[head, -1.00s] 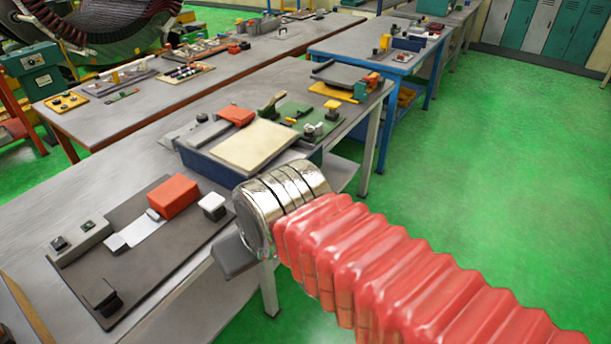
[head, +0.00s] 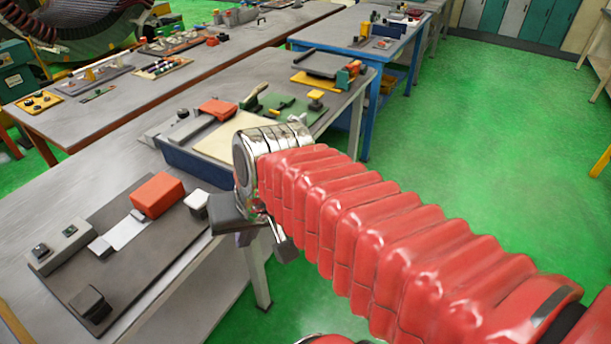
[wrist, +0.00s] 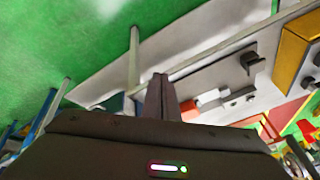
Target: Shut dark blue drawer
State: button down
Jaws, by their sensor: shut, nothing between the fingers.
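The dark blue drawer (head: 180,163) shows at the right end of the nearest grey bench, as a dark blue box side under a cream board (head: 215,138). My silver wrist and red arm cover its right part, so I cannot tell how far it stands out. My gripper is at the bench's front edge, in front of and below the drawer in the head view; a dark block (head: 232,213) of it shows there. In the wrist view my gripper's dark fingers (wrist: 160,80) are together and hold nothing. I see no contact with the drawer.
A dark mat (head: 125,255) on the bench holds a red block (head: 158,195) and small grey and black blocks. A green plate with small parts lies behind the drawer. A blue bench (head: 350,42) stands beyond. The green floor (head: 480,180) at right is clear.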

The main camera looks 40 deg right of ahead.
jog(key=w+d+f+m+y, duration=0.2)
jog(key=w+d+m, duration=0.2)
jog(key=d+m, duration=0.4)
jog(key=w+d+f+m+y, duration=0.1)
jog(key=w+d+f+m, duration=0.25)
jog(key=d+m, duration=0.4)
jog(key=d+f+m+t, duration=0.1)
jog(key=d+m+t, duration=0.1)
jog(key=d+m, duration=0.4)
jog(key=s+d+f+m+t, duration=0.1)
jog(key=d+m, duration=0.5)
jog(key=d, duration=0.6)
jog(key=shift+d+f+t, duration=0.25)
jog(key=shift+f+t, duration=0.55)
jog(key=shift+t, duration=0.1)
jog(key=w+r+x, duration=0.1)
jog(key=r+x, duration=0.1)
jog(key=x, duration=1)
jog(key=shift+w+a, duration=0.45)
jog(key=shift+w, duration=0.2)
jog(key=shift+w+d, duration=0.1)
jog(key=shift+w, duration=0.05)
